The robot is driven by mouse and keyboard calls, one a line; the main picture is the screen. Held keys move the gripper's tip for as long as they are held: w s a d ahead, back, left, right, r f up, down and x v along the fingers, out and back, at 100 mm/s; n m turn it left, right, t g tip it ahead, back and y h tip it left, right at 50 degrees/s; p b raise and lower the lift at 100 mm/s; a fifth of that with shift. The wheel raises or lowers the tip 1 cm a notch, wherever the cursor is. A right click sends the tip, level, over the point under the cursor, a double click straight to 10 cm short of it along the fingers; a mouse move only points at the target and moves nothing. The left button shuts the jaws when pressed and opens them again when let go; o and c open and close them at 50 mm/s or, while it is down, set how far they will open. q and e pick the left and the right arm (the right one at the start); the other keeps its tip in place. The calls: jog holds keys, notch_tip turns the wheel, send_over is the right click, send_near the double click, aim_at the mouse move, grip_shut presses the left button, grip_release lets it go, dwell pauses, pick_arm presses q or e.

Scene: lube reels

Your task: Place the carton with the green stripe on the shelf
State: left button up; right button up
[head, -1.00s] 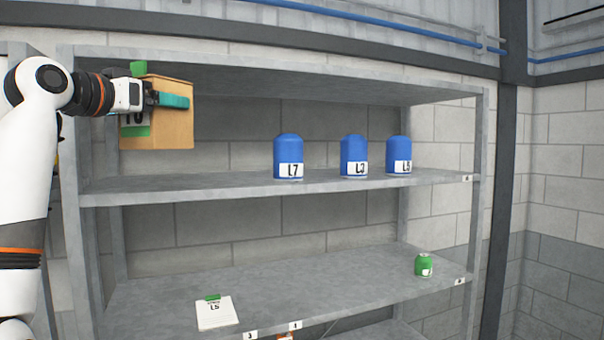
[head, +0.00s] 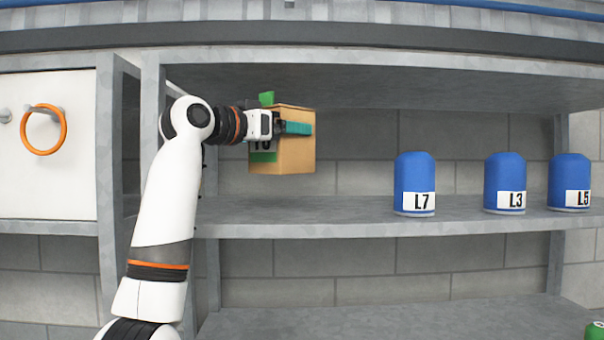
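The carton (head: 297,150) is a tan box with a green stripe and a partly hidden black label on its left side. My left gripper (head: 295,128) is shut on the carton, its teal finger lying across the front face. The carton is held above the left part of the shelf (head: 330,228), near the shelf's left upright; a gap seems to show below it. My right gripper is not in view.
Blue containers marked L7 (head: 414,185), L3 (head: 504,184) and L5 (head: 570,183) stand to the right on the same shelf. The board between the carton and L7 is clear. A white cabinet (head: 50,180) with an orange ring handle (head: 43,130) stands at left. A green can (head: 596,332) shows at lower right.

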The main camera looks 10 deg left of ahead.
aim_at(284, 173)
pick_arm(q)
jog(key=f, duration=0.1)
jog(key=w+f, duration=0.1)
jog(key=f, duration=0.1)
jog(key=shift+w+a+f, duration=0.1)
jog(key=shift+w+f, duration=0.05)
jog(key=shift+w, duration=0.1)
jog(key=shift+w+f+p, duration=0.45)
jog(key=shift+w+f, duration=0.1)
jog(key=shift+f, duration=0.25)
jog(key=shift+s+f+p, duration=0.2)
jog(key=shift+f, duration=0.3)
jog(key=shift+s+f+p, duration=0.2)
jog(key=shift+f, duration=0.25)
jog(key=shift+s+f, duration=0.2)
jog(key=shift+f, duration=0.15)
jog(key=shift+w+f, duration=0.2)
jog(key=shift+f, duration=0.15)
jog(key=o, duration=0.7)
jog(key=shift+f, duration=0.1)
jog(key=shift+o, duration=1.3)
jog(key=shift+s, duration=0.1)
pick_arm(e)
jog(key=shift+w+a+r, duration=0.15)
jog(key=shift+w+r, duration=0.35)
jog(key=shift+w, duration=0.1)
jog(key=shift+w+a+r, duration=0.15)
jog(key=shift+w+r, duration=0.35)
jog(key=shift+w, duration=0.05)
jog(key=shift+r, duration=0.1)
